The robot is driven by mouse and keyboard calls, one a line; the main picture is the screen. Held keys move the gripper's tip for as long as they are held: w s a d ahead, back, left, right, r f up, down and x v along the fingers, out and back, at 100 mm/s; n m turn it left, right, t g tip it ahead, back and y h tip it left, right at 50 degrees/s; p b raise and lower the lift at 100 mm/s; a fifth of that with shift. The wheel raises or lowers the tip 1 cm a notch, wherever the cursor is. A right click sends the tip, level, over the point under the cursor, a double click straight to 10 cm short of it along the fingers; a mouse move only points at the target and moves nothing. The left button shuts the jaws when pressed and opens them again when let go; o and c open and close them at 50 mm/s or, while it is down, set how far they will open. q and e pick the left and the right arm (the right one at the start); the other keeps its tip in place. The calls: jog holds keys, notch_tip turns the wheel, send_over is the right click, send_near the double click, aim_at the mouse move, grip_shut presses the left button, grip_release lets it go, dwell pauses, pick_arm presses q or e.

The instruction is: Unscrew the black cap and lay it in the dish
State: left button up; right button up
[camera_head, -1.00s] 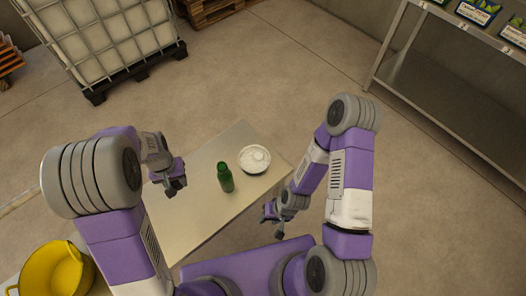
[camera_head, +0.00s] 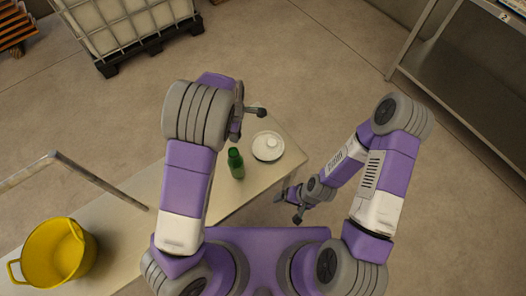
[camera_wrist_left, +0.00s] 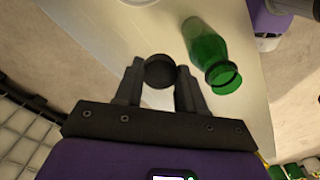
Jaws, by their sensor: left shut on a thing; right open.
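My left gripper (camera_head: 247,122) is shut on the black cap (camera_wrist_left: 160,71), a dark round disc between the fingertips in the left wrist view. In the head view the cap cannot be made out. The green bottle (camera_head: 236,163) stands on the table, apart from the cap. In the left wrist view its neck (camera_wrist_left: 223,77) shows no cap on it. The white dish (camera_head: 268,154) is on the table right of the bottle, close to my left gripper. Its edge shows at the top of the left wrist view (camera_wrist_left: 138,1). My right gripper (camera_head: 289,206) is open and empty, off the table's front edge.
A yellow pot (camera_head: 58,252) stands at the table's left end. A grey metal rail (camera_head: 100,181) runs above the table near it. A caged tank (camera_head: 125,22) on the floor stands behind. A metal shelf (camera_head: 450,75) is at the far right.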

aim_at(263, 150)
pick_arm(q)
jog(key=w+d+f+n+b, duration=0.3)
jog(key=d+f+n, duration=0.5)
jog(key=n, duration=0.6)
jog(key=f+b, duration=0.1)
jog(key=f, duration=0.2)
jog(key=f+b, duration=0.1)
jog(key=f, duration=0.1)
jog(key=d+f+b, duration=0.1)
jog(key=f, duration=0.2)
jog(key=shift+s+d+f, duration=0.1)
jog(key=shift+f, duration=0.2)
jog(key=shift+f, duration=0.15)
jog(key=o, duration=0.8)
jog(key=shift+c, duration=0.2)
jog(key=shift+o, duration=0.6)
